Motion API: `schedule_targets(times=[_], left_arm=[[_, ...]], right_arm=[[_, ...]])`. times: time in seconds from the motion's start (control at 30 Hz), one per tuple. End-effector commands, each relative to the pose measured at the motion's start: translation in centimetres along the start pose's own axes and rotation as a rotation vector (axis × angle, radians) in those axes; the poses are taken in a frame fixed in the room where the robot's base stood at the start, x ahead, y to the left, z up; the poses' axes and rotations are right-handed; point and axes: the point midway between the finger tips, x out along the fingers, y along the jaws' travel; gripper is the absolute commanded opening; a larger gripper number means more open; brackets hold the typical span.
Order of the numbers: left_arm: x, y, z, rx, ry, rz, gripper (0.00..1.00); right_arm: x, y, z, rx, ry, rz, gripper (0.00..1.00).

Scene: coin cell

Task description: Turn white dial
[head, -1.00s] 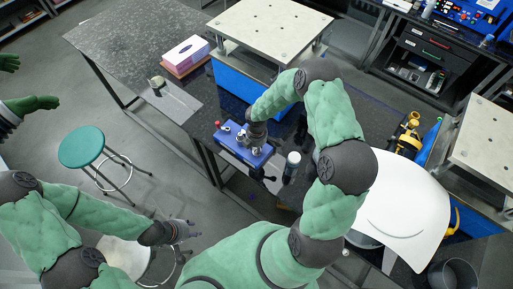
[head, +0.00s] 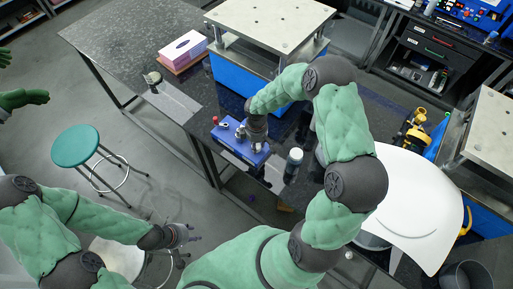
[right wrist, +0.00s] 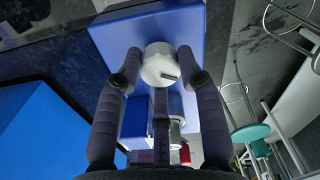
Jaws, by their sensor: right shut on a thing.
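The white dial (right wrist: 160,66) is a round knob with a dark slot mark, on a blue box-shaped device (right wrist: 105,38). The device (head: 232,147) lies on the dark bench in the head view. My right gripper (right wrist: 158,62) has one finger on each side of the dial and is shut on it in the right wrist view. In the head view my right gripper (head: 257,142) comes down onto the device from above and hides the dial. My left gripper (head: 190,234) hangs at lower left, away from the bench, empty, its fingers seemingly apart.
A tissue box (head: 184,46), a small gauge-like item (head: 153,79) and a blue machine with a pale plate (head: 268,22) stand further back. A white curved panel (head: 415,205) lies at right. A green stool (head: 75,146) is at left.

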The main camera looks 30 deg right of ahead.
Motion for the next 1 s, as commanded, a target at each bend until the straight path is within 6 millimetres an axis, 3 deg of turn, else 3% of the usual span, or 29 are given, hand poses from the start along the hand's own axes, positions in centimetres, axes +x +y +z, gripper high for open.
schedule_targets(times=[0.03, 0.3, 1.0], left_arm=[[1.0, -0.4, 0.0, 0.0, 0.0, 0.0, 0.4], [3.5, -1.3, -0.1, 0.0, 0.0, 0.0, 0.4], [9.1, -3.2, -0.4, 0.0, 0.0, 0.0, 0.4]], right_arm=[[0.5, 0.0, -0.1, 0.044, 0.002, 0.001, 0.06], [0.5, -0.1, -0.1, 0.301, 0.003, 0.0, 0.06], [0.3, 0.1, -0.1, 0.966, 0.003, -0.001, 0.06]])
